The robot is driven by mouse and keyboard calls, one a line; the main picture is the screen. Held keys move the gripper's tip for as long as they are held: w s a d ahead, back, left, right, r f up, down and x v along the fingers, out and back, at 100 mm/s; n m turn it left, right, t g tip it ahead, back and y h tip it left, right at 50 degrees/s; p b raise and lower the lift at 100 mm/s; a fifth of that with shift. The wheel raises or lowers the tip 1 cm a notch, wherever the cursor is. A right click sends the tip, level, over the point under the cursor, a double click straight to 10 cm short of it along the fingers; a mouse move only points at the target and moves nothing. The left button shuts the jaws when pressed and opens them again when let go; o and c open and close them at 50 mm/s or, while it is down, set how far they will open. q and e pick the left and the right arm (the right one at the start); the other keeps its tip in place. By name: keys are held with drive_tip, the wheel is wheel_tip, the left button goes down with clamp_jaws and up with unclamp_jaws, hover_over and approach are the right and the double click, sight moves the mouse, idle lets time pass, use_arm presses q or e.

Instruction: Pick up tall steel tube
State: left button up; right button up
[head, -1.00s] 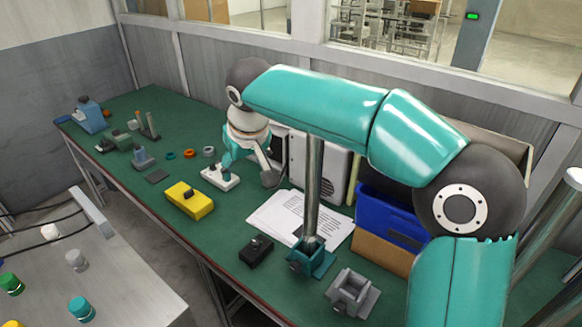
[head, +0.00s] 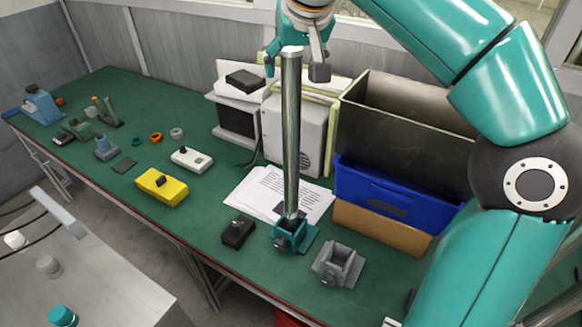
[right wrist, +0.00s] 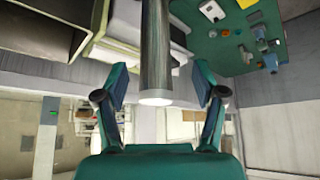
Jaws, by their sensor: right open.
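The tall steel tube (head: 291,140) stands upright in a teal socket block (head: 290,238) on the green bench. Its top end is at the level of my right gripper (head: 297,62). In the right wrist view the tube (right wrist: 155,50) comes in from the top, and its end lies between the two open fingers of the right gripper (right wrist: 160,92). Gaps show between the tube and both fingers there. My left gripper is in neither view.
A grey empty socket block (head: 338,264) and a black box (head: 238,231) flank the teal one. Behind stand papers (head: 262,188), a blue bin (head: 385,196), a dark open box (head: 400,125) and a white unit (head: 300,125). A yellow box (head: 162,188) lies left.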

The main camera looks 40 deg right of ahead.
sight(291, 82)
drive_tip(key=shift+d+x, duration=0.15)
drive_tip(key=shift+x, duration=1.5)
drive_tip(key=shift+d+x, duration=0.1)
drive_tip(key=shift+x, duration=1.55)
drive_tip(key=shift+s, duration=0.15)
drive_tip(key=shift+c, duration=0.3)
drive_tip(key=shift+r, duration=0.1)
clamp_jaws()
